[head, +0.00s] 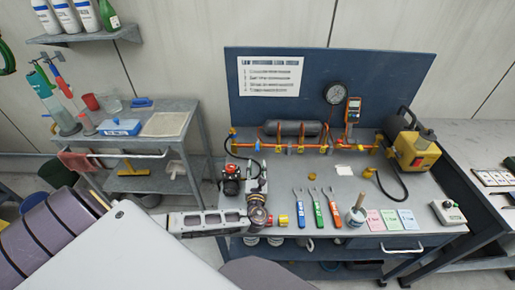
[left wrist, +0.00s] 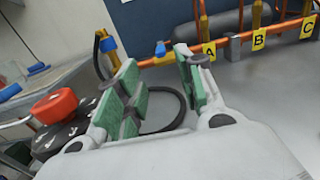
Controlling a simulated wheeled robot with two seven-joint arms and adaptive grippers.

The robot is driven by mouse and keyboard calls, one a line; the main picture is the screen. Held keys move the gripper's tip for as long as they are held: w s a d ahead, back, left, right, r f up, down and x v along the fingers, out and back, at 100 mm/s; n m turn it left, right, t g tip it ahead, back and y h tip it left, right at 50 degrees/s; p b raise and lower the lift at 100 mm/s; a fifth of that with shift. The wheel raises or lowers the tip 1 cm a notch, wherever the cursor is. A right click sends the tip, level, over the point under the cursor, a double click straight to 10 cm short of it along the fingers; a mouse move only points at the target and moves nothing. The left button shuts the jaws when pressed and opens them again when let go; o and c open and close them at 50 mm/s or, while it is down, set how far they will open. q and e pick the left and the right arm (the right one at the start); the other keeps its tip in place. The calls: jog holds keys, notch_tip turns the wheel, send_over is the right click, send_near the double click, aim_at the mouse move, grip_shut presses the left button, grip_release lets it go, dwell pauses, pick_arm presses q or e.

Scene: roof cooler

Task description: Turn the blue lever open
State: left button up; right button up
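The blue lever (left wrist: 160,48) shows in the left wrist view as a small blue tip by the left end of the orange pipe (left wrist: 148,62). In the head view a small blue spot (head: 257,145) sits on the pipe's left end; I take it for the same lever. My left gripper (left wrist: 154,66) is open, its green-padded fingers apart and nothing between them. The blue tip appears between the fingertips, but beyond them. In the head view the left gripper (head: 257,172) points at the pipe from the bench front. My right gripper is not in view.
A red knob on a black body (left wrist: 55,105) stands just left of the left gripper. Labels A, B and C hang along the pipe. Wrenches (head: 317,206), a brush pot (head: 355,217) and coloured cards (head: 391,219) lie to the right. A yellow machine (head: 415,150) stands at the right end.

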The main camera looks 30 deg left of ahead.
aim_at(257, 150)
pick_arm(q)
jog(key=shift+b+x, duration=0.7)
jog(key=shift+x, duration=0.85)
jog(key=shift+b+x, duration=0.35)
jog(key=shift+x, duration=0.45)
jog(key=shift+b+x, duration=0.6)
jog(key=shift+x, duration=0.55)
jog(key=shift+w+a+f, duration=0.1)
jog(key=shift+w+a, duration=0.15)
jog(key=shift+b+x, duration=0.9)
jog(key=shift+x, duration=0.5)
jog(key=shift+w+a, duration=0.2)
jog(key=shift+w, duration=0.1)
jog(key=shift+w+a+b, duration=0.35)
jog(key=shift+w+b, duration=0.2)
jog(key=shift+w, duration=0.05)
jog(key=shift+w+a, duration=0.1)
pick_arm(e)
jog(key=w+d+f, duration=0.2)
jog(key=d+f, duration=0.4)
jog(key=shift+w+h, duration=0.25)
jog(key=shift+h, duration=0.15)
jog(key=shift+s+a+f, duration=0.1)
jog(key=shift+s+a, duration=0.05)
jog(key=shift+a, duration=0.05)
